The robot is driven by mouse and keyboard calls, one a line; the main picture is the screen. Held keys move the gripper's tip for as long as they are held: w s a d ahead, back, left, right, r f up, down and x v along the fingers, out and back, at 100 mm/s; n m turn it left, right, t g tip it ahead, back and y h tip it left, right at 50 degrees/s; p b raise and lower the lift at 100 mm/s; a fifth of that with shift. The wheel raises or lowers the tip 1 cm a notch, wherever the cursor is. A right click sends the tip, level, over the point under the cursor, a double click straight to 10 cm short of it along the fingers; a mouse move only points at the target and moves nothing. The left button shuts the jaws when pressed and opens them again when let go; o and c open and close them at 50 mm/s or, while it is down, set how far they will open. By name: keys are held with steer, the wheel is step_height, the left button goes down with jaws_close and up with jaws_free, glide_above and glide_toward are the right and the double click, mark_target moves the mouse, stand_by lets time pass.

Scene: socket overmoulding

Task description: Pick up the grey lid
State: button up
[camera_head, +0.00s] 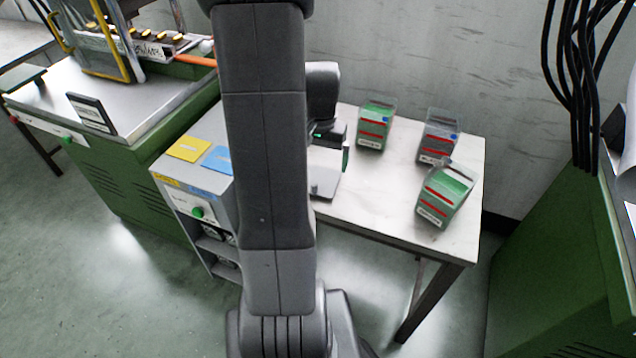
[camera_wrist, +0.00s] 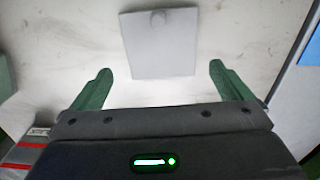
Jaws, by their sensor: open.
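The grey lid (camera_wrist: 160,58) is a flat, pale grey plate with a small round knob near one edge. In the wrist view it lies on the white table ahead of my gripper, in line with the gap between the fingers. My gripper (camera_wrist: 155,85) is open and empty, its two green fingers spread apart. The lid is not between the fingertips in depth as far as I can tell. In the head view the lid (camera_head: 325,182) is on the table's left part, partly hidden by my arm, with the gripper (camera_head: 338,150) above and beside it.
Three green and grey bins with red stripes, one at the back (camera_head: 375,124), one at the back right (camera_head: 438,135) and one tilted nearer (camera_head: 445,192), stand on the white table (camera_head: 390,205). A grey cabinet (camera_head: 190,205) with yellow and blue pads adjoins at left. Green machines flank both sides.

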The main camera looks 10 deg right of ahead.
mark_target(320, 178)
step_height(320, 178, down, 6)
steer(key=shift+r, duration=0.15)
steer(key=shift+w, duration=0.1)
steer(key=c, duration=0.7)
